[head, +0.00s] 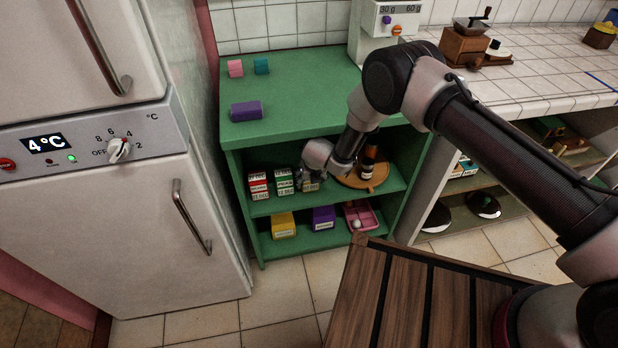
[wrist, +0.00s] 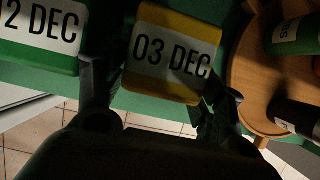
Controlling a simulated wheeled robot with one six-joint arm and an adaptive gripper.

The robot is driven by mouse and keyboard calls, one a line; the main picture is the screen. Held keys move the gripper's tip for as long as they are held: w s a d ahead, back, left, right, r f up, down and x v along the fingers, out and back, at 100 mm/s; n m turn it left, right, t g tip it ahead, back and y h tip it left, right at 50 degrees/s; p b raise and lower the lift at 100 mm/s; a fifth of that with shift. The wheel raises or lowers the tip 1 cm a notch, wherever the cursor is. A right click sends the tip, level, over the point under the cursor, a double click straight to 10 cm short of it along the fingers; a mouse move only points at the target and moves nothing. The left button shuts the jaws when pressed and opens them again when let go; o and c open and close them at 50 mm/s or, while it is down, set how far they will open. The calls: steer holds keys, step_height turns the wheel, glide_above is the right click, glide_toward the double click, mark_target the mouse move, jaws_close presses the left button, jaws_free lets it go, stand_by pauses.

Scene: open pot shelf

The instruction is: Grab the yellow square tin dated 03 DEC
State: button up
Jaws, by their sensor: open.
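The yellow square tin (wrist: 172,52) has a white label reading 03 DEC and shows in the upper middle of the wrist view. My gripper (wrist: 165,100) is open, with one finger on each side of the tin's near end. I cannot tell whether the fingers touch it. In the head view my gripper (head: 312,178) reaches into the upper compartment of the green shelf (head: 300,140) and hides most of the tin there. A green tin (wrist: 40,35), its label partly cut off, stands just left of the left finger.
A red tin (head: 258,185) stands further left. A round wooden tray (head: 376,184) with bottles is close on the right. Below are a yellow box (head: 283,226), a purple box (head: 323,218) and a pink tray (head: 372,220). A fridge (head: 130,200) stands left.

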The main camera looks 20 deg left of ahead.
steer(key=shift+w+a, duration=0.55)
steer(key=shift+w, duration=0.35)
steer(key=shift+w+a+f, duration=0.1)
steer(key=shift+w+f, duration=0.1)
steer(key=shift+f, duration=0.4)
steer(key=c, duration=1)
